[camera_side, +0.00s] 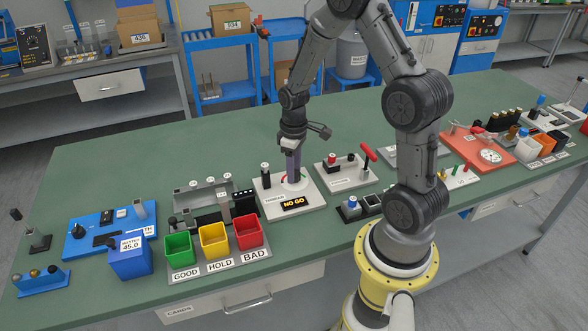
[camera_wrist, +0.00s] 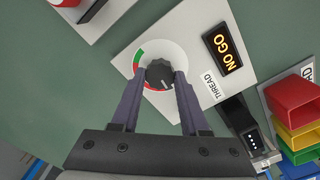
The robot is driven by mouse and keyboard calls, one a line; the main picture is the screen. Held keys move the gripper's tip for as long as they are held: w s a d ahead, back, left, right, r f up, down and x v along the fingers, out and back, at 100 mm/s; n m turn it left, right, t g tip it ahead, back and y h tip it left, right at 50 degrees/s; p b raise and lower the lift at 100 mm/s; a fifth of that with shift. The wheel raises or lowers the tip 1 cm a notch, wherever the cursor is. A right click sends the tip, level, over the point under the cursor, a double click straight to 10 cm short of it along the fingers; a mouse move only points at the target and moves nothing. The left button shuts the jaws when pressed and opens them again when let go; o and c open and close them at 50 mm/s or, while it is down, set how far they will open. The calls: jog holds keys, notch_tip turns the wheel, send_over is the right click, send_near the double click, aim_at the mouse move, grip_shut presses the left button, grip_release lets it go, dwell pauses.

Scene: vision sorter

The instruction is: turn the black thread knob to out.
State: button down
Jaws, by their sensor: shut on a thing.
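The black thread knob (camera_wrist: 159,74) sits on a round dial (camera_wrist: 144,54) with a white face and green and red arcs. The dial is on a light grey panel (camera_side: 311,197) that also carries a display (camera_side: 293,203) reading NO GO. My gripper (camera_side: 292,177) points down over the dial, and in the wrist view its two fingers (camera_wrist: 160,85) stand on either side of the knob, shut on it. A pale pointer mark shows on the knob's lower right. In the side view the fingers hide the knob.
Green, yellow and red bins (camera_side: 213,241) marked GOOD, HOLD and BAD stand left of the panel. A black-capped cylinder (camera_side: 266,174) stands on the panel's back left. A grey fixture with a red handle (camera_side: 367,151) is to the right. Bare green bench lies behind.

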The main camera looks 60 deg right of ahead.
jog(key=shift+r, duration=0.1)
dwell(0.5)
jog(key=shift+c, duration=2)
grip_release()
notch_tip(320, 180, up, 14)
